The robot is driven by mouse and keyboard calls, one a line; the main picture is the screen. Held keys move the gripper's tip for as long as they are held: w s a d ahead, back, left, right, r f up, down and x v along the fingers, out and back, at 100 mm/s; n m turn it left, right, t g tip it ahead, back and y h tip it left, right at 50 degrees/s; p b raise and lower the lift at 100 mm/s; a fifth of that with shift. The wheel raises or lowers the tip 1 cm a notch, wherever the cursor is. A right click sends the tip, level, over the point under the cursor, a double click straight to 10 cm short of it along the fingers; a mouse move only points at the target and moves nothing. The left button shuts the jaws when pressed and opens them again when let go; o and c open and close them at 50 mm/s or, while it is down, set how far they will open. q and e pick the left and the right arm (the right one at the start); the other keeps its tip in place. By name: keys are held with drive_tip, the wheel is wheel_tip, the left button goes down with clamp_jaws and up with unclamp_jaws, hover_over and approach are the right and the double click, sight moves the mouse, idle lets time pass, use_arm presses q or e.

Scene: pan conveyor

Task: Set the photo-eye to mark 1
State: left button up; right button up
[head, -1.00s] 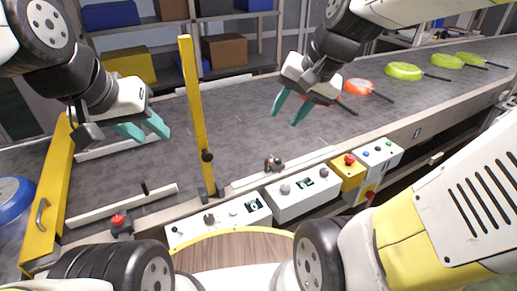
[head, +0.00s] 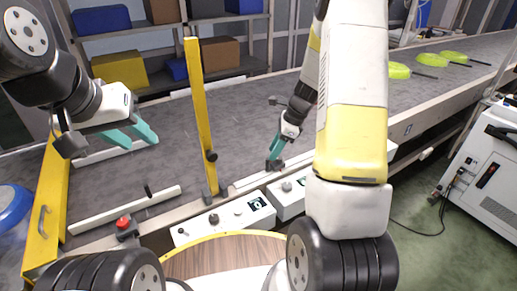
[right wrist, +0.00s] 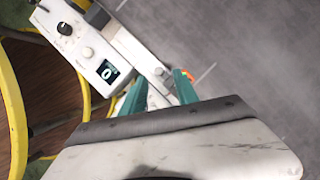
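The photo-eye appears to be the small dark fixture (head: 274,165) on the near rail of the conveyor, right of the yellow post. My right gripper (head: 276,154) is down at it, pointing downward. In the right wrist view its two teal fingers (right wrist: 160,88) are apart, with a small dark part (right wrist: 160,73) on the rail near their tips. I cannot tell whether they touch it. No mark numbers are legible. My left gripper (head: 143,141) is open and empty above the left end of the belt.
A yellow post (head: 200,110) stands at the near rail. A control box (head: 228,218) with a display sits in front; the display in the wrist view (right wrist: 108,70) reads 0. A red button (head: 123,223) is left. Green pans (head: 427,59) lie far right on the belt (head: 240,105).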

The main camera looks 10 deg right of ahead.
sight(267, 169)
drive_tip(key=x, duration=0.6)
clamp_jaws()
drive_tip(key=shift+r, duration=0.1)
idle(1.2)
